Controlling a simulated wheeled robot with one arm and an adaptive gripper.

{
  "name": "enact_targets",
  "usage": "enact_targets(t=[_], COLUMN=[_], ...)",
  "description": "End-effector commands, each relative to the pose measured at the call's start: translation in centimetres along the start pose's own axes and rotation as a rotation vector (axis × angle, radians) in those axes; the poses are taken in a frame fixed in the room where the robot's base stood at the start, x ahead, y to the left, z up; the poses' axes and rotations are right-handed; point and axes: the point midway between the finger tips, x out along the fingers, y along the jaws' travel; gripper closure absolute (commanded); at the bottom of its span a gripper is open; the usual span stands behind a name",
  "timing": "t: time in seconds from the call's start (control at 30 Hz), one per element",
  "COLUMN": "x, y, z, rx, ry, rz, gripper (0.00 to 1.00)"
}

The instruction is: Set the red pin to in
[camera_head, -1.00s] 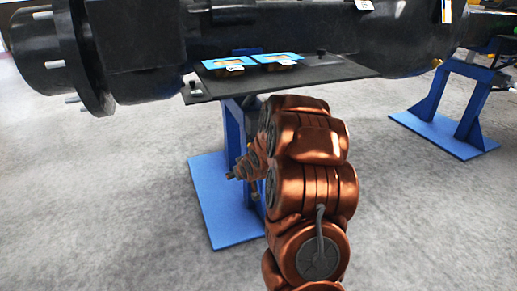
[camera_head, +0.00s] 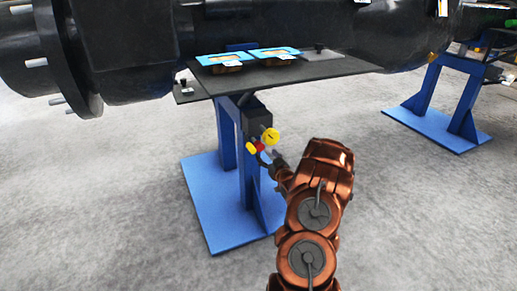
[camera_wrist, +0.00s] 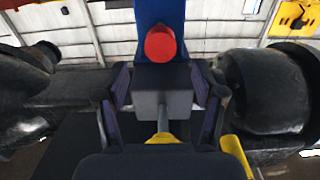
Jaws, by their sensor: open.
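The red pin (camera_head: 259,146) is a small red piece at a dark box on the blue stand, partly hidden in the head view. In the wrist view its round red end (camera_wrist: 160,43) faces the camera, on a blue upright beyond a grey block (camera_wrist: 162,92). My gripper (camera_wrist: 160,90) is open, with its dark pads on either side of the grey block; contact cannot be told. In the head view my gripper (camera_head: 267,160) is small and dark, close beside the red pin.
Yellow knobs (camera_head: 270,136) sit close to the red pin. Above is a dark plate (camera_head: 330,70) carrying two blue-topped pieces (camera_head: 272,54). The blue stand (camera_head: 228,150) is behind my gripper. Open grey floor lies to the right.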

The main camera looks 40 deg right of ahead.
Motion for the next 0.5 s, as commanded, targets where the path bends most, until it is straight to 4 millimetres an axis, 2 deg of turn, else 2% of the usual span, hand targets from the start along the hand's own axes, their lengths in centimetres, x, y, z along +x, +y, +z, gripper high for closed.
enact_targets(t=[0.5], x=[6.0], y=[-0.2], z=[0.4], rx=[-0.002], ry=[-0.005], rz=[-0.003], gripper=[0.31])
